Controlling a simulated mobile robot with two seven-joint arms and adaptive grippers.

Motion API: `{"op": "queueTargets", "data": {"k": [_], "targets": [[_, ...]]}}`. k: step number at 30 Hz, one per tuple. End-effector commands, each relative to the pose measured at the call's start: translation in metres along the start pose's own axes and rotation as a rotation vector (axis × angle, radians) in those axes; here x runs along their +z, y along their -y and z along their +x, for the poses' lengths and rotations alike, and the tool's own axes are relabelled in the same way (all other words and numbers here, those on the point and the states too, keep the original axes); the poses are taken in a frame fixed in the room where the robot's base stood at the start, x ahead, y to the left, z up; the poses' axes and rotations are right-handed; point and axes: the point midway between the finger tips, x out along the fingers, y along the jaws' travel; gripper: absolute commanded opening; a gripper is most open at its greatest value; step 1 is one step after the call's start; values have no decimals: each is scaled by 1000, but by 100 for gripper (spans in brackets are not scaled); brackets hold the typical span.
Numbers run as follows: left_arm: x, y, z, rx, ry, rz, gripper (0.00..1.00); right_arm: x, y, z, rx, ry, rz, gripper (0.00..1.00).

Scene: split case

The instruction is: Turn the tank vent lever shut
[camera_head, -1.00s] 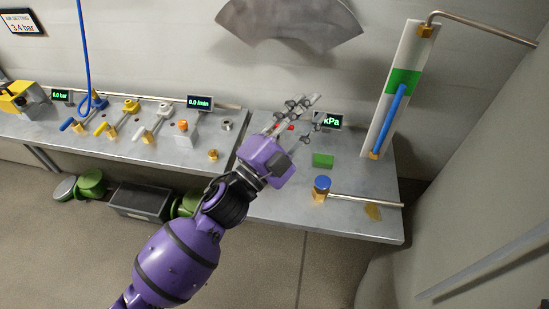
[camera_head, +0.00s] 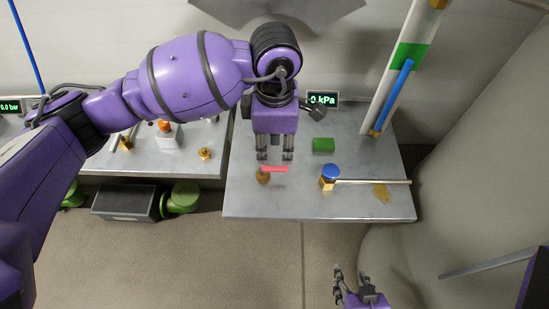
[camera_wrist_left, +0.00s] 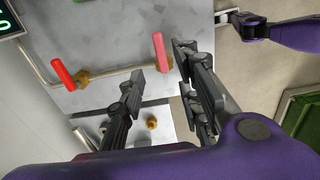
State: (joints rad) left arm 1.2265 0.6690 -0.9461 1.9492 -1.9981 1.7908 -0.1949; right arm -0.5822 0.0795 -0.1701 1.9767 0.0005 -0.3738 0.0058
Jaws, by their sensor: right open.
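A pink lever (camera_head: 275,169) on a brass valve (camera_head: 263,178) lies near the front of the right bench. In the left wrist view the pink lever (camera_wrist_left: 161,50) stands upright in the picture on its brass fitting. My left gripper (camera_head: 275,157) is open, its two fingers (camera_wrist_left: 158,65) apart, just behind the lever and pointing to the front edge. I see no grip on the lever, and cannot tell if a finger touches it. A second, red lever (camera_wrist_left: 62,74) shows in the wrist view. No label shows which is the tank vent. My right gripper (camera_head: 346,284) is open, empty and below the bench.
A blue-capped brass valve (camera_head: 330,174) with a pipe and a green block (camera_head: 323,145) sit right of the lever. The bench (camera_head: 295,202) is clear in front.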

Motion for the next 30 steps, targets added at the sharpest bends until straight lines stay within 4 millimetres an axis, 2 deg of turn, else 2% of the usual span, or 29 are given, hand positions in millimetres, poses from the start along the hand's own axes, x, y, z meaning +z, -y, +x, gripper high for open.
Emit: {"op": "queueTargets", "data": {"k": [6,15,26,30], "targets": [[-1,2,30,-8,-2,1,31,3,-9,-2,11,7,-12,45],[0,2,70,-6,0,1,31,2,-5,-2,5,4,-8,45],[0,2,76,-4,2,2,31,-1,1,0,2,-1,7,45],[0,2,76,-4,2,2,13,-1,0,0,2,-2,6,45]]}}
